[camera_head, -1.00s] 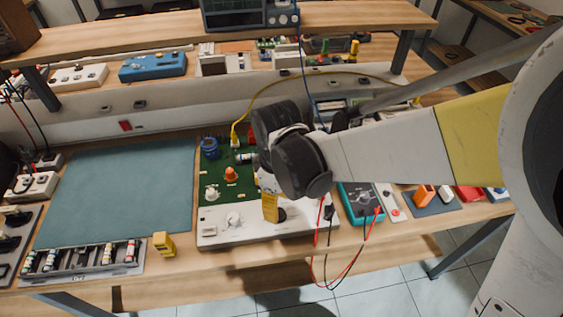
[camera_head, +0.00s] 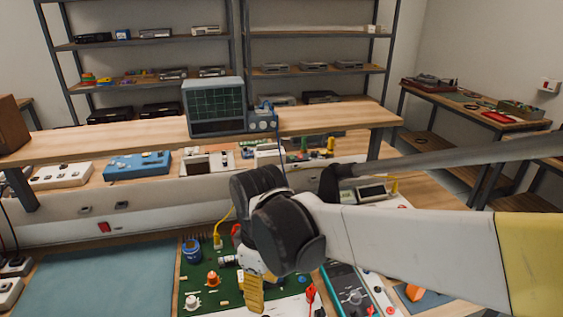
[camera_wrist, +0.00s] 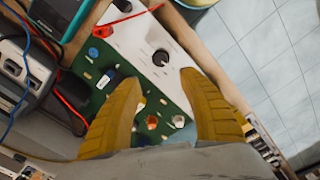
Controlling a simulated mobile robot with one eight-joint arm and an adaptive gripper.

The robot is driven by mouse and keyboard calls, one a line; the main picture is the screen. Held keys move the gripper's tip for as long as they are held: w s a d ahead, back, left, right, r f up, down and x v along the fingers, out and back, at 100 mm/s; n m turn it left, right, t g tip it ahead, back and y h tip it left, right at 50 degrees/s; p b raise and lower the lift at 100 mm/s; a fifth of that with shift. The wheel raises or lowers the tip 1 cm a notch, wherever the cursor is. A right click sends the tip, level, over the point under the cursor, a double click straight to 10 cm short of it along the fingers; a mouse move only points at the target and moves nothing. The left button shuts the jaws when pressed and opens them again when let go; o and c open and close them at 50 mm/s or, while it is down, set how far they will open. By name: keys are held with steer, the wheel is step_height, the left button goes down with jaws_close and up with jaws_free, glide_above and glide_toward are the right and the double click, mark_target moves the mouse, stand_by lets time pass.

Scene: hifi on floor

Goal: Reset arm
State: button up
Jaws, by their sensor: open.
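My gripper (camera_head: 254,294) hangs over the green circuit board (camera_head: 206,258) in the head view, with one yellow finger showing below the black wrist joint. In the wrist view my gripper (camera_wrist: 158,84) has its two yellow fingers spread wide apart. Nothing is held between them. The green board (camera_wrist: 174,90) and its white panel with a black knob (camera_wrist: 161,58) lie beneath the fingers. My arm reaches in from the right side of the head view.
A raised shelf (camera_head: 95,145) with an oscilloscope (camera_head: 213,107) stands behind the board. A teal mat (camera_head: 100,280) lies left and a teal multimeter (camera_head: 350,292) right. Red leads (camera_wrist: 70,103) and blue wires run near the gripper. Tiled floor (camera_wrist: 262,45) is clear.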

steer(key=s+d+r+m+t, duration=0.1)
steer(key=d+m, duration=0.3)
steer(key=d, duration=0.4)
steer(key=s+d+r+m+t, duration=0.1)
steer(key=d+r+m+t, duration=0.1)
steer(key=d+m, duration=0.3)
steer(key=s+d+r+m+t, duration=0.2)
steer(key=d+m+t, duration=0.2)
steer(key=d, duration=0.7)
steer(key=shift+d+m, duration=0.15)
steer(key=shift+m, duration=0.55)
steer(key=shift+c, duration=0.4)
